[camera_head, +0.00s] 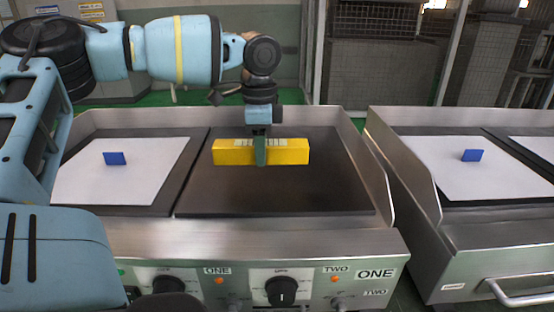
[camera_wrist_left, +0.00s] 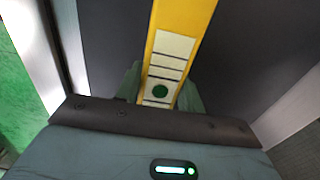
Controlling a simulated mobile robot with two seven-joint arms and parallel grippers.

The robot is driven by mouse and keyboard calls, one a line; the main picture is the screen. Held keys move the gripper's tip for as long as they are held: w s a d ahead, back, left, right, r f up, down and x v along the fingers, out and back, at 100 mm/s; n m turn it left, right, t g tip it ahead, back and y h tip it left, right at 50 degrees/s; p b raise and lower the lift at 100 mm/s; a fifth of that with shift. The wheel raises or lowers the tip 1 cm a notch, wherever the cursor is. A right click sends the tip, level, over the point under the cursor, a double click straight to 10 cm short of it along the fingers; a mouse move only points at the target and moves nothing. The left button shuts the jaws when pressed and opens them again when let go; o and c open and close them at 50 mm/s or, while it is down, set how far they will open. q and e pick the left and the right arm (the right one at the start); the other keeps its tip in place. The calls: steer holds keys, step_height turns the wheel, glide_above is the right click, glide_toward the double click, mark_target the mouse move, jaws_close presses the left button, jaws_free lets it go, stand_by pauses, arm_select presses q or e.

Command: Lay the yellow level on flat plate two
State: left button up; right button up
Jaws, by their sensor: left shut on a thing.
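The yellow level (camera_head: 290,152) is a long bar with pale label patches in its middle. My left gripper (camera_head: 260,150) is shut on it around its middle. The level lies crosswise over the back part of the dark flat plate two (camera_head: 290,190); I cannot tell whether it touches the plate. My right gripper is not in view.
To the left, a white sheet with a small blue block (camera_head: 115,158) lies on the neighbouring plate (camera_head: 190,150). A second griddle (camera_head: 440,250) stands to the right with another white sheet and blue block (camera_head: 472,155). Raised steel walls edge the plates. The front of plate two is bare.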

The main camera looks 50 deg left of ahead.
mark_target(275, 140)
arm_select(q)
steer(key=w, duration=0.1)
steer(key=w+d, duration=0.1)
steer(key=w, duration=0.1)
steer(key=shift+d+f+b, duration=0.1)
steer(key=shift+f+b, duration=0.05)
steer(key=shift+b, duration=0.15)
steer(key=shift+f+b, duration=0.55)
steer(key=shift+f, duration=1.2)
steer(key=shift+f, duration=0.15)
steer(key=o, duration=1.1)
step_height(275, 140, up, 11)
steer(key=p, duration=0.3)
steer(key=shift+r, duration=0.7)
